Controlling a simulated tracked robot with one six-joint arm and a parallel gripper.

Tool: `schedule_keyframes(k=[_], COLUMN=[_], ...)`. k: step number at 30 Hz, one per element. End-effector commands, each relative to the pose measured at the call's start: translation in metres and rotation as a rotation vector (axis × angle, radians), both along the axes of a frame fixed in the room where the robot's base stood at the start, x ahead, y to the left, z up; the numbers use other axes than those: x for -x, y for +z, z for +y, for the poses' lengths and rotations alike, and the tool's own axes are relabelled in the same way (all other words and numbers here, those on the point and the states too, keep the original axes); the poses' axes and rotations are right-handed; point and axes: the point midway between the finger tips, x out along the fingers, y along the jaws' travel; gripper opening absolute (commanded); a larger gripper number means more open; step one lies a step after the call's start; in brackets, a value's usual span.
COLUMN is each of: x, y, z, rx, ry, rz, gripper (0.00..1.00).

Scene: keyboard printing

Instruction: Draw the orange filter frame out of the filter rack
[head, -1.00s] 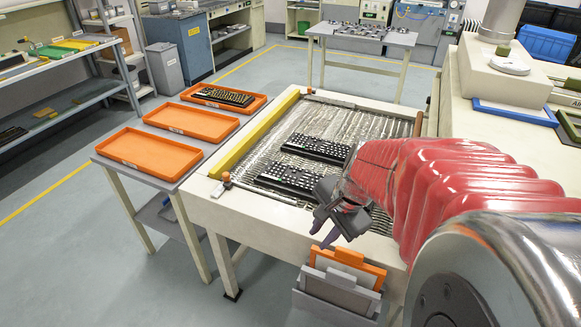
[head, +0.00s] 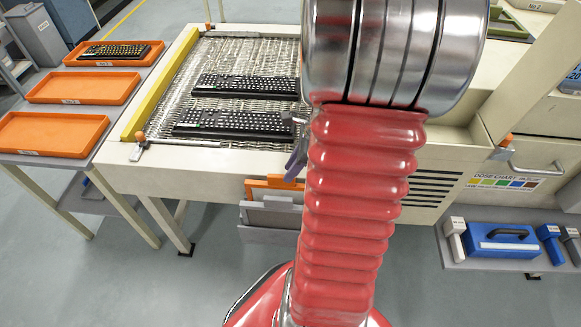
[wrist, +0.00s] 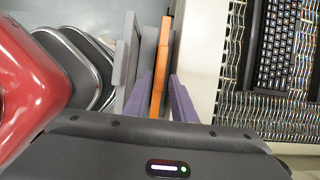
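The orange filter frame (head: 262,184) stands upright in the grey filter rack (head: 262,236) on the front of the machine, its right part hidden by my arm in the head view. In the wrist view the orange frame (wrist: 162,70) is a thin vertical strip beside the grey panels of the rack (wrist: 132,62). My gripper (wrist: 162,80) has two purple fingers, one on each side of this strip. They look apart; contact with the frame is not clear. In the head view one purple finger (head: 294,166) shows beside my arm, just above the frame's height.
The machine's mesh bed carries two black keyboards (head: 230,124). Orange trays (head: 52,134) stand on the side table at left. At right, a low shelf holds a blue case (head: 503,241) and tools. The floor left of the rack is clear.

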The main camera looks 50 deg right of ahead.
Motion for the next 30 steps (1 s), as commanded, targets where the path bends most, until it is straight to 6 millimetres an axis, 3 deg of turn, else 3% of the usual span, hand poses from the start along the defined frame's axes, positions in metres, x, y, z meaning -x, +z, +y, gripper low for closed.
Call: schedule_keyframes(k=[8,21,30], x=[-0.005,-0.02,-0.023], y=[-0.016,-0.062,-0.069], z=[0.005,0.016,0.018], rx=[-0.002,-0.003,0.001], ry=[0.002,0.002,0.002], rz=[0.001,0.001,0.0], gripper=[0.23,0.23,0.23])
